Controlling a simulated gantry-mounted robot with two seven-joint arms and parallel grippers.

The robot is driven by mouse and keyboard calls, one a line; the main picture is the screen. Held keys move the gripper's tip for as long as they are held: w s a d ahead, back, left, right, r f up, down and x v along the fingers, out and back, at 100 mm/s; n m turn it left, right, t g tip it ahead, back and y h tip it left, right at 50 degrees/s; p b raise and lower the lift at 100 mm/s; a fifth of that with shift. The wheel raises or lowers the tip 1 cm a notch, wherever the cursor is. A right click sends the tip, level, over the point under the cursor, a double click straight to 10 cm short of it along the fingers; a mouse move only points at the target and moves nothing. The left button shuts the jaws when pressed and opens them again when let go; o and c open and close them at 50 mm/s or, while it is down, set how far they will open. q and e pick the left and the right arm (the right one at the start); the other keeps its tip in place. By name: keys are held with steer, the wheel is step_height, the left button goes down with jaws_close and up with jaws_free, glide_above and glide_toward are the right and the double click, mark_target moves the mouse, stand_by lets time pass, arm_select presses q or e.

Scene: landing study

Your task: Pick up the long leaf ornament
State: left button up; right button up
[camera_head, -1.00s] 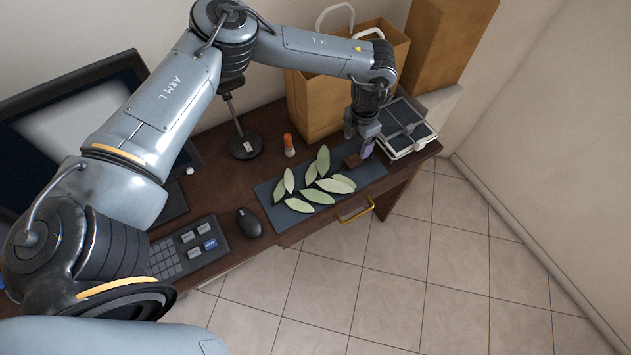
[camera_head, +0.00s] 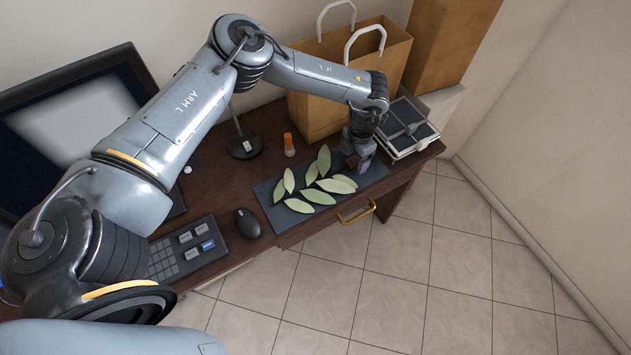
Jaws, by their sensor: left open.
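The long leaf ornament (camera_head: 335,186) lies on a dark mat (camera_head: 376,174) on the desk. It has several pale green leaves and a small brown block at its right end. My left gripper (camera_head: 360,169) comes down from above at that right end, over the brown block, with its jaws open. The fingers partly hide the block, and I cannot tell whether they touch it. My right gripper is not in view.
A paper bag (camera_head: 330,105) stands behind the ornament, and an orange-capped bottle (camera_head: 289,145) is left of the bag. A stack of framed panels (camera_head: 409,130) is at the right. A mouse (camera_head: 247,223) and a keypad (camera_head: 185,250) lie at the left.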

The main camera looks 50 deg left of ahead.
arm_select(q)
steer(key=c, duration=1.3)
steer(key=shift+c, duration=0.2)
steer(key=shift+r, duration=0.15)
steer(key=shift+r, duration=0.55)
step_height(320, 180, up, 3)
steer(key=shift+d+r+p, duration=0.15)
steer(key=shift+p, duration=0.5)
steer(key=d+r+p, duration=0.1)
steer(key=d+r, duration=0.5)
steer(key=d, duration=0.5)
steer(key=shift+w+d+r, duration=0.15)
steer(key=shift+d+r, duration=0.05)
